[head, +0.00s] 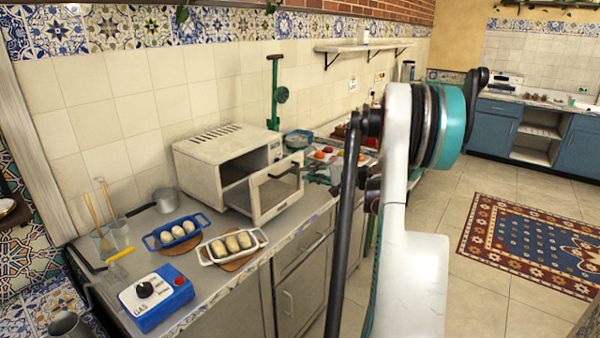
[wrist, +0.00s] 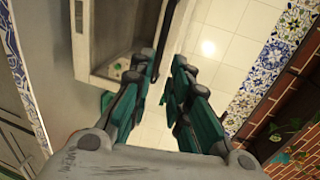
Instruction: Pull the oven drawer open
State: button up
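The white oven (head: 225,150) stands on the counter against the tiled wall. Its drawer, with a windowed front (head: 278,190), is out from the body, and a dark gap shows behind the front. My gripper (head: 322,174) is just right of the drawer front in the head view, partly hidden by my arm. In the wrist view my gripper (wrist: 166,62) has its teal fingers apart, with no object clearly held between them. A pale oven part with a dark recess (wrist: 115,45) lies to their upper left. I cannot tell whether a finger touches the drawer.
The grey counter (head: 210,275) holds a blue gas box (head: 155,298), two trays of rolls (head: 178,232) (head: 233,245) and a pot (head: 165,199) left of the oven. A green stand (head: 275,95) is behind it.

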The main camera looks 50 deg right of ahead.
jog(key=shift+v, duration=1.05)
